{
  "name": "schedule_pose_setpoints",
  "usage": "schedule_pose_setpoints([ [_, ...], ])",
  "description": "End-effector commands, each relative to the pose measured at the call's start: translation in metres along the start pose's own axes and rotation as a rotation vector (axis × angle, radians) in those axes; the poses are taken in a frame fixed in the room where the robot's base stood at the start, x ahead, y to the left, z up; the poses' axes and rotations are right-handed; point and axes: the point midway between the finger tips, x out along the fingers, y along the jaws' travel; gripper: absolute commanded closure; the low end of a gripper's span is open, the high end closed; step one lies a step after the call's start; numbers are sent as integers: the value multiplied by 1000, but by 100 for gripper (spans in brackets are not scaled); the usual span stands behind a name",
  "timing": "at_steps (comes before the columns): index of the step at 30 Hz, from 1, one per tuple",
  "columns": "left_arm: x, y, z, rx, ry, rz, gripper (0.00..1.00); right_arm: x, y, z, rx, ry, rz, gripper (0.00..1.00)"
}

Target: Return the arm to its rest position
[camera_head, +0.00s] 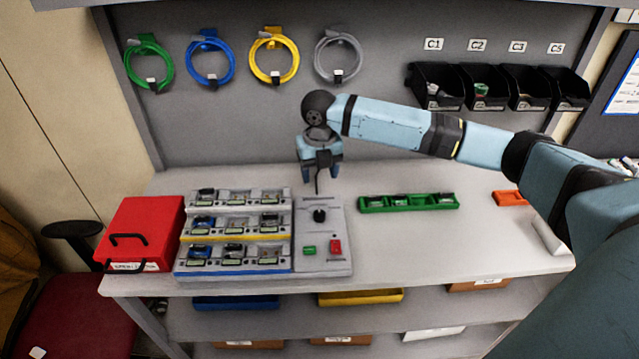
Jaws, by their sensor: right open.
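My right arm reaches in from the right side, across the workbench (420,255). My right gripper (319,186) points down above the back edge of the grey control panel (322,262). Its two blue fingers stand apart, with a thin dark line between or behind them that I cannot identify. I see nothing clearly held. The panel carries a black knob (319,215), a green button (309,250) and a red switch (336,246). My left gripper is not in view.
A stepped rack (235,260) of small modules stands left of the panel, beside a red box (143,230). A green tray (408,203) and an orange tray (508,198) lie to the right. Coiled cables (145,62) and black bins (437,88) hang behind. The bench front is clear right of the panel.

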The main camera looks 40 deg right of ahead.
Motion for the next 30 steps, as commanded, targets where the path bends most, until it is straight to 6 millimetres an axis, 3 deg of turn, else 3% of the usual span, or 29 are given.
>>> schedule_pose_setpoints([
  [19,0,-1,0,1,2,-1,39,4,5,-6,12,1,4,41],
  [23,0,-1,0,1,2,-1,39,28,31,-34,83,-1,27,41],
  [30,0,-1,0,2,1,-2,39,79,92,-128,439,4,157,41],
])
